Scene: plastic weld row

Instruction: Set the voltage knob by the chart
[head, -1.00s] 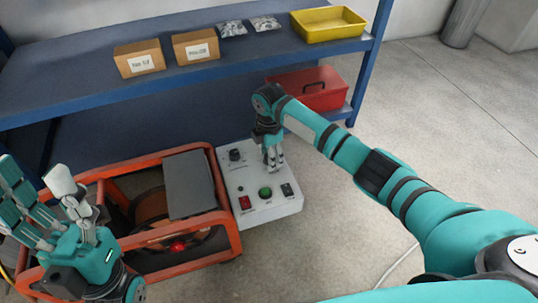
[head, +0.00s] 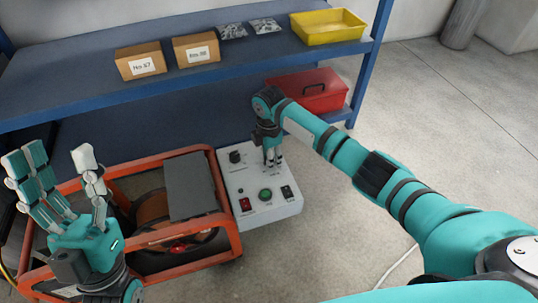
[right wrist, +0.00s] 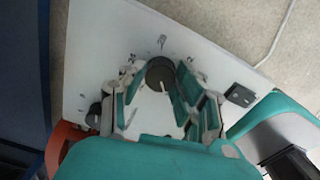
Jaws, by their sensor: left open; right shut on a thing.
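The white control panel (head: 250,208) sits at the right end of the orange-framed machine. My right gripper (head: 272,162) reaches down onto its upper right part. In the right wrist view its fingers are closed around a dark round knob (right wrist: 160,70) with a white pointer line, and small scale marks show on the panel beyond it. The marks are too blurred to read. Another dark knob (head: 235,156) is on the panel's upper left. My left gripper (head: 68,185) is open and empty, raised over the machine's left side. No chart can be made out.
The panel also has a red switch (head: 245,204), a green button (head: 265,194) and a black switch (head: 287,192).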

